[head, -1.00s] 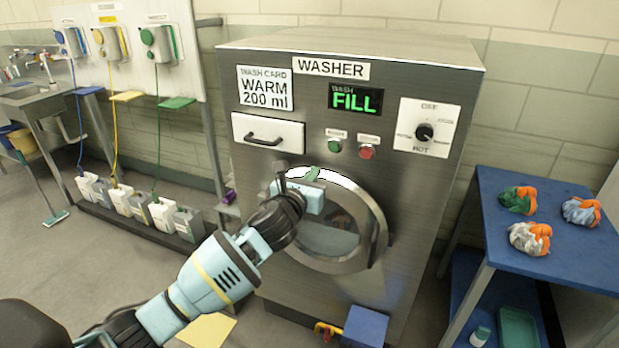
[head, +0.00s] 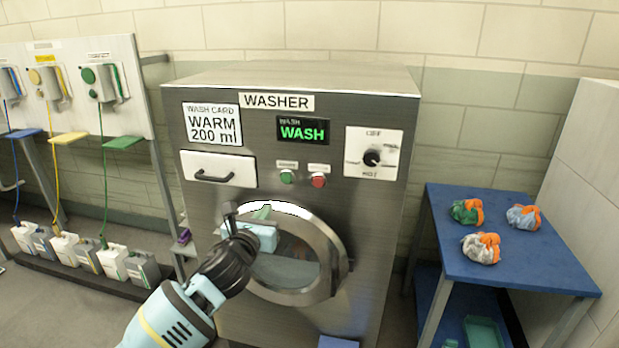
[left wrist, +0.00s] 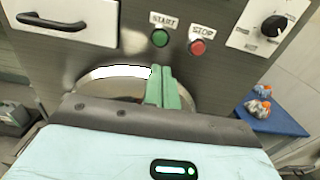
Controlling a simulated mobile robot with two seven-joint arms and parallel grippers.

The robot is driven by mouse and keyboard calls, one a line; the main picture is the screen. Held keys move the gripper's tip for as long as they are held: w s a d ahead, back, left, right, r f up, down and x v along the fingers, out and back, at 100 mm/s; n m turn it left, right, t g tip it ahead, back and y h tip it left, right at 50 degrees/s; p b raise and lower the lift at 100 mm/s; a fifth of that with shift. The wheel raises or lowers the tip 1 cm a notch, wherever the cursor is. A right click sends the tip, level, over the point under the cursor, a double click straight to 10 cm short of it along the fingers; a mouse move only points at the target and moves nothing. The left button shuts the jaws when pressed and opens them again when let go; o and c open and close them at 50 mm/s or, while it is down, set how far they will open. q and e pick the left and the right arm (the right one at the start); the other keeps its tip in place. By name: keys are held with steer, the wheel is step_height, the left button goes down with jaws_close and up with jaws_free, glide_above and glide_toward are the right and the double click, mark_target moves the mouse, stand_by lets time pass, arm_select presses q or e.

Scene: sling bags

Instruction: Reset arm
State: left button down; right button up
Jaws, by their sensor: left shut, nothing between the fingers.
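My left arm comes in from the lower left in the head view. My left gripper (head: 262,212) is in front of the upper left of the round washer door (head: 330,245). Its green fingers (left wrist: 165,88) are together with nothing between them in the left wrist view. They point toward the washer front, below the green start button (left wrist: 160,38) and the red stop button (left wrist: 198,47). The washer (head: 390,110) shows WASH in green on its display (head: 303,131). The gripper hides part of the door. My right gripper is not in view.
A blue table (head: 540,270) with several orange-banded cloth bundles (head: 481,248) stands right of the washer. Dispensers (head: 99,82) hang on a panel at left, above several jugs on the floor (head: 110,258). A closed white drawer (head: 218,169) is above the door.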

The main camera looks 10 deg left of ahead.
arm_select(q)
steer(key=s+d+f+n+g+h, duration=0.1)
steer(key=s+d+f+n+g, duration=0.15)
steer(key=s+f+n, duration=0.85)
steer(key=s+d+f+n+g+h, duration=0.1)
steer(key=s+f+n+g, duration=0.2)
steer(key=s+f+n, duration=0.85)
steer(key=s+f+n+g, duration=0.1)
steer(key=s+f+n, duration=0.3)
steer(key=s, duration=0.3)
steer(key=s+f+n+g, duration=0.1)
steer(key=s+f+n, duration=0.3)
steer(key=s, duration=0.4)
steer(key=s+a+f+n+g, duration=0.1)
steer(key=s+f+n, duration=0.3)
steer(key=s, duration=0.3)
steer(key=shift+s+f+y, duration=0.3)
steer(key=shift+s+f, duration=0.1)
steer(key=shift+f, duration=0.45)
steer(key=shift+g, duration=0.25)
stand_by(2.5)
